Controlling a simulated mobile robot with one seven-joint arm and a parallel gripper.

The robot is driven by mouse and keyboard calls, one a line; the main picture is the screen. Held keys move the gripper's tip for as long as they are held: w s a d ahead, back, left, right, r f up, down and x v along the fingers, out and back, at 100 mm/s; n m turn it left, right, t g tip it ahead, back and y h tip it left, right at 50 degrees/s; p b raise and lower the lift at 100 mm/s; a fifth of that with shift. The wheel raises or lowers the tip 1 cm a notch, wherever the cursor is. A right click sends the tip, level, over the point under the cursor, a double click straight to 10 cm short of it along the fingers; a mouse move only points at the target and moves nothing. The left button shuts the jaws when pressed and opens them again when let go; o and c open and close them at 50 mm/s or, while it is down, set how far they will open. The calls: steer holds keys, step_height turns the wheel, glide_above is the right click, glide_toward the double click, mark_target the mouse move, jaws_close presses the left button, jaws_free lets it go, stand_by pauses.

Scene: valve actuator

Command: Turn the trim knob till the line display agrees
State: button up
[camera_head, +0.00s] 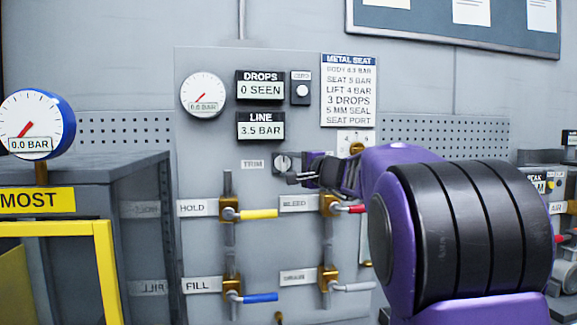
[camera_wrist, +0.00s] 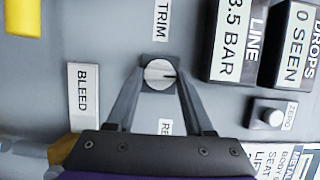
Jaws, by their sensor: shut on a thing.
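The trim knob (camera_head: 283,162) is a small round grey knob on the grey panel, right of its TRIM label (camera_head: 252,164). In the wrist view the knob (camera_wrist: 160,74) shows a dark pointer line on its face. My gripper (camera_head: 297,178) reaches in from the right. In the wrist view its two fingers (camera_wrist: 160,82) are on either side of the knob, shut on it. The line display (camera_head: 261,127) reads 3.5 BAR; it also shows, turned sideways, in the wrist view (camera_wrist: 236,45).
The drops display (camera_head: 260,90) reads 0 SEEN. The METAL SEAT card (camera_head: 348,90) lists BODY, SEAT 5 BAR, LIFT 4 BAR and 3 DROPS. Yellow (camera_head: 258,214), red (camera_head: 355,209), blue (camera_head: 261,297) and grey (camera_head: 353,287) valve handles project below the knob. The panel's round gauge (camera_head: 204,95) reads 0.0 BAR.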

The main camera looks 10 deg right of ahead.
jaws_close()
steer(key=shift+f+m+b, duration=0.3)
steer(key=shift+m+b, duration=0.2)
steer(key=shift+b, duration=0.7)
steer(key=m+t+b, duration=0.1)
steer(key=b, duration=0.2)
steer(key=shift+f+m+b, duration=0.15)
steer(key=shift+m+b, duration=0.15)
steer(key=shift+m, duration=0.1)
steer(key=shift+r+m+t+b, duration=0.2)
steer(key=shift+m+t+b, duration=0.5)
steer(key=shift+m+b, duration=0.65)
steer(key=shift+m, duration=0.45)
steer(key=o, duration=0.8)
jaws_free()
